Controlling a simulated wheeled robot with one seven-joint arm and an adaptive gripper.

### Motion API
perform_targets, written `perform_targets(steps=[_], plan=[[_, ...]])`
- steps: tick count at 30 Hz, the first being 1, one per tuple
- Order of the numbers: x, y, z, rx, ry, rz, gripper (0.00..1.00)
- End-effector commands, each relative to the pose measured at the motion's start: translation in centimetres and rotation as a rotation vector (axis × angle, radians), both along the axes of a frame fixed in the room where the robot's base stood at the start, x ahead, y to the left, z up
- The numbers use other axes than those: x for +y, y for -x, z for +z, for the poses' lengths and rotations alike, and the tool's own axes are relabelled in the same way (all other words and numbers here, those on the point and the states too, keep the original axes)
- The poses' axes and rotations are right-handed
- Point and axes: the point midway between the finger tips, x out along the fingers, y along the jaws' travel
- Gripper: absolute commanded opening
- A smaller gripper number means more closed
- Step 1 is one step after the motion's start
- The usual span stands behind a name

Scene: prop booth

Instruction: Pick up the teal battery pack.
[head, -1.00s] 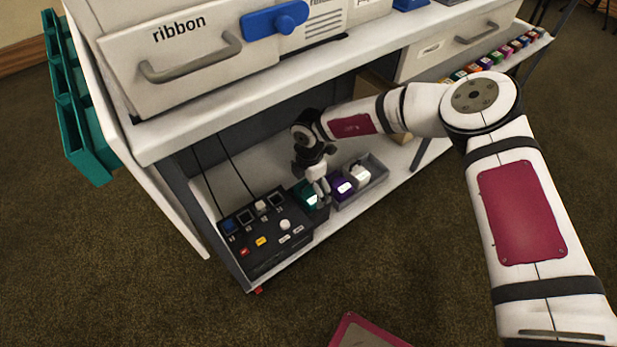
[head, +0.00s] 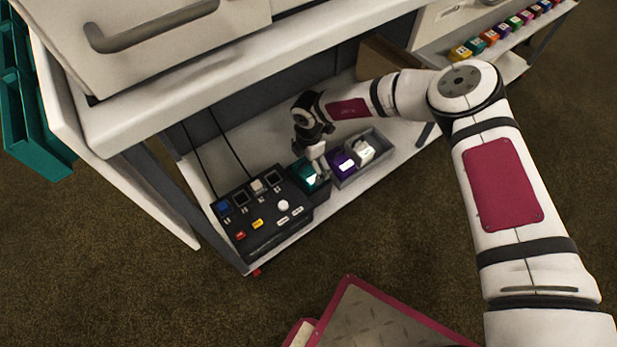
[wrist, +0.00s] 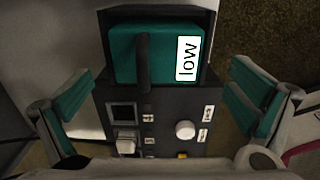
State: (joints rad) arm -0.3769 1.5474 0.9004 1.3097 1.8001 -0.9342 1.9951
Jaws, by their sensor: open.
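The teal battery pack (head: 307,176) sits in a dark bay at the right end of the black control box (head: 262,212) on the low shelf. The wrist view shows the teal pack (wrist: 126,60) close up, with a dark handle strip across its top and a white label reading "low". My gripper (head: 320,165) is at the pack in the head view, partly covering it. In the wrist view my gripper (wrist: 157,98) is open, its teal-padded fingers apart on the left and right. The pack shows between and beyond them, and I see no contact.
A grey tray (head: 376,171) beside the box holds a purple pack (head: 342,163) and a white pack (head: 363,151). The white upper shelf (head: 240,75) overhangs this low shelf. The box carries several buttons and a white knob (head: 283,205).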

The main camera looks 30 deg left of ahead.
Motion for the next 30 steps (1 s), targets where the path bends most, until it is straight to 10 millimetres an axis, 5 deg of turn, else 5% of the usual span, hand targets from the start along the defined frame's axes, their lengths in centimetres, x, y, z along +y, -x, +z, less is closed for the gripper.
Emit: perform_targets(steps=[14,22,30], plan=[[0.3,-0.3,-4.9,0.001,0.001,0.000,1.00],[0.3,-0.4,-5.1,-0.001,0.001,0.000,1.00],[0.3,-0.4,-5.1,0.000,0.001,0.000,0.43]])
